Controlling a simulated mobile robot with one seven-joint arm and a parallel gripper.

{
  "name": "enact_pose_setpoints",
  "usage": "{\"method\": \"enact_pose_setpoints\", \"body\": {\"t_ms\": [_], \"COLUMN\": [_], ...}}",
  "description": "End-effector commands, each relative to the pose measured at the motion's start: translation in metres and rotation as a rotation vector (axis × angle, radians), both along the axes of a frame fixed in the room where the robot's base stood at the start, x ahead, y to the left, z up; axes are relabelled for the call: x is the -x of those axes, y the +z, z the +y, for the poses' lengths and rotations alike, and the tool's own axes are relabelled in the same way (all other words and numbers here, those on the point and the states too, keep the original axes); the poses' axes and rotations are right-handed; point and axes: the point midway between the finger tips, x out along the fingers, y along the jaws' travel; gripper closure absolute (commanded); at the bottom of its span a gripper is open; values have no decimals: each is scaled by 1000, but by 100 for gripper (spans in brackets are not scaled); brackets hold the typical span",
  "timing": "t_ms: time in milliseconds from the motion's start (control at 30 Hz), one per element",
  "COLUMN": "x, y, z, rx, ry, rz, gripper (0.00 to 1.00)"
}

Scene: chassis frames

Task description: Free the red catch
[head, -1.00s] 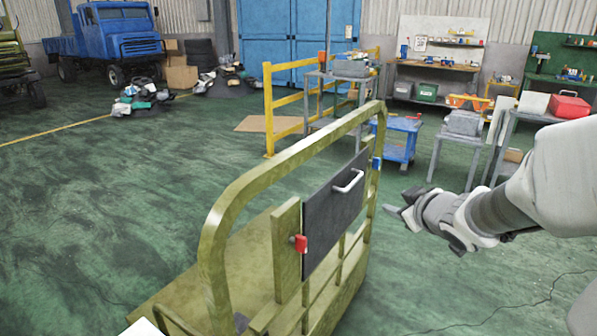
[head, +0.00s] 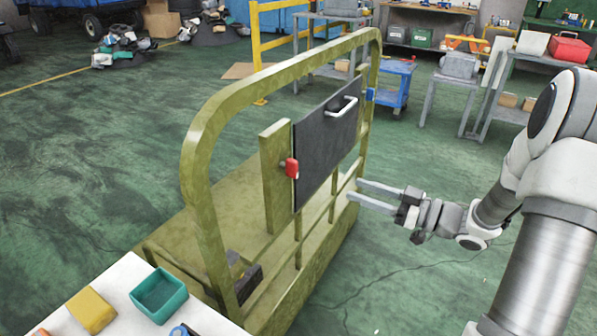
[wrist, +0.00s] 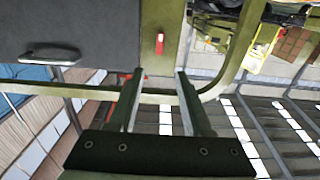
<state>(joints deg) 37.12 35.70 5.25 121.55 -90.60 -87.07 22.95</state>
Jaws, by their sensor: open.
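The red catch (head: 291,168) sits at the left edge of a dark panel (head: 326,145) on the olive-green frame (head: 192,150). A white handle (head: 344,110) is on the panel's upper right. A blue part (head: 371,95) is at the panel's right side. My gripper (head: 353,190) is open and empty, in front of the frame, right of and a little lower than the catch in the head view. In the wrist view the catch (wrist: 159,44) shows beyond and between my open fingers (wrist: 157,85), apart from them. The dark panel and handle are at the left there.
A white table (head: 120,290) at the lower left holds a teal bin (head: 159,291) and a yellow block (head: 91,311). A blue cart (head: 396,85) and grey stands (head: 455,85) are behind. Green floor right of the frame is open.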

Motion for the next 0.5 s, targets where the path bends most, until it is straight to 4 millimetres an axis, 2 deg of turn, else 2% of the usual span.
{"method": "enact_pose_setpoints", "body": {"t_ms": [500], "x": [-59], "y": [-2], "z": [92], "rx": [2], "ry": [3], "rz": [-1], "gripper": [50]}}
